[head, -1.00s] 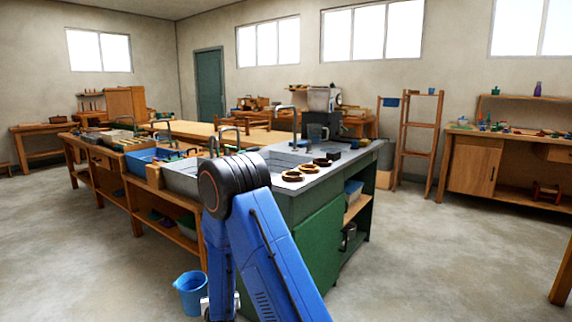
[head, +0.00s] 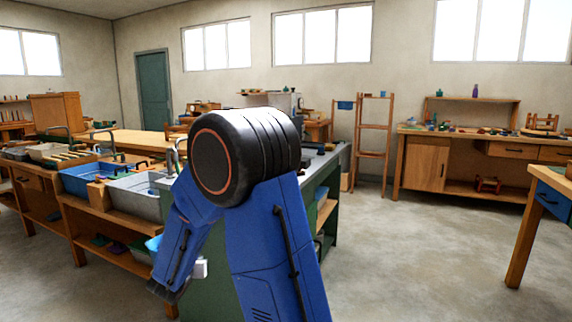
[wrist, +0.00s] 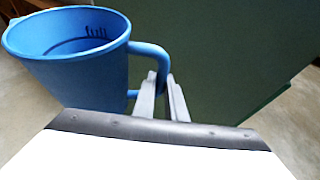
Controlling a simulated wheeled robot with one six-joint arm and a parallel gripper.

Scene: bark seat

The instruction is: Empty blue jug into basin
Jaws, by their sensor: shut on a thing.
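A blue jug (wrist: 75,60) fills the upper left of the wrist view, upright or nearly so. Its inside shows a "full" mark and a darker curved line below it that looks like a liquid surface. My gripper (wrist: 163,88) is shut on the jug's handle, at the jug's right side. In the head view my arm hides the gripper; a light blue patch beside the arm may be the jug, but I cannot tell. A grey basin (head: 136,196) is set in the wooden bench left of my arm, with a blue basin (head: 88,180) farther left. Their insides are barely visible.
A green cabinet (wrist: 220,50) stands close behind my gripper. Its counter (head: 325,160) shows behind my arm. A wooden bench (head: 430,165) stands at the back right, and a table (head: 540,220) at the right edge. Floor (head: 410,250) between them is clear.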

